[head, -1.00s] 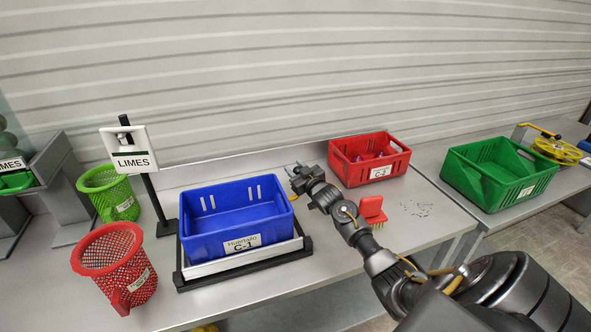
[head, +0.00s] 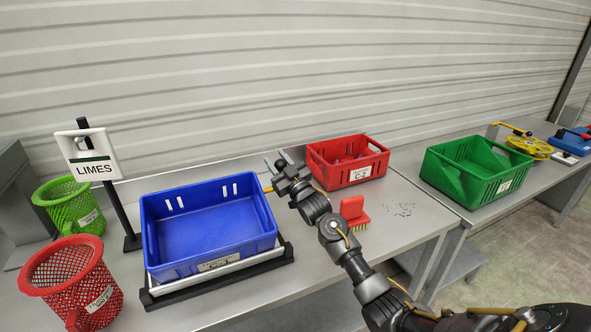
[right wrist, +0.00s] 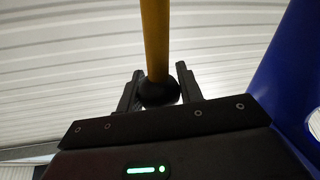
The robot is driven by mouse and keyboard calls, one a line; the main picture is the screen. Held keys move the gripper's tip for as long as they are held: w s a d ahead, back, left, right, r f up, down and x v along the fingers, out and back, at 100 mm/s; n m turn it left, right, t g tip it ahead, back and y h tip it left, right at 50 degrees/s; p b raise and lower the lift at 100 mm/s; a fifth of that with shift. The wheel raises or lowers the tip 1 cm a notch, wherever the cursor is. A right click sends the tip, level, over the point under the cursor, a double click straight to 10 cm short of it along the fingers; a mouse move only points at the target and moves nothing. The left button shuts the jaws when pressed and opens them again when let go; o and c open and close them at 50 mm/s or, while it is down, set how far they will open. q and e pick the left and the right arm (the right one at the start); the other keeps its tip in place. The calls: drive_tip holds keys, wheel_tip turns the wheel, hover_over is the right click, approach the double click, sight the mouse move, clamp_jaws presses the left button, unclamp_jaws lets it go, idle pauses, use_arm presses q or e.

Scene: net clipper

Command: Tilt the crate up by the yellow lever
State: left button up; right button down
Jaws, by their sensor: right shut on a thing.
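The blue crate (head: 205,268) sits on a low stand with a black base frame (head: 220,280) on the table. Its open top faces me, and it looks tilted, with the rear side higher. The yellow lever (head: 268,189) shows as a short stub at the crate's right side. In the right wrist view the yellow lever (right wrist: 155,40) is a rod with a black knob (right wrist: 158,92) at its end. My right gripper (head: 277,164) is shut on the lever, its fingers on either side of the knob. The blue crate's wall (right wrist: 287,80) is just right of it. My left gripper is not in view.
A red crate (head: 330,180) stands close behind my right gripper. A red brush (head: 352,209) lies beside my right forearm. A green crate (head: 500,187) is farther right. Red (head: 75,285) and green (head: 75,205) mesh baskets and a LIMES sign (head: 92,158) stand left of the blue crate.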

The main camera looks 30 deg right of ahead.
drive_tip(key=c, duration=1.3)
unclamp_jaws()
drive_tip(key=shift+c, duration=0.2)
drive_tip(key=o, duration=0.4)
drive_tip(key=shift+s+r, duration=0.15)
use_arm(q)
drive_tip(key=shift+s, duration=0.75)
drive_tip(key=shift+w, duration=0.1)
use_arm(e)
drive_tip(key=shift+s+f, duration=0.2)
drive_tip(key=shift+f, duration=0.05)
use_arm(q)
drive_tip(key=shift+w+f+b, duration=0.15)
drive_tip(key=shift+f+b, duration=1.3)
use_arm(e)
drive_tip(key=v, duration=1)
drive_tip(key=shift+s, duration=0.2)
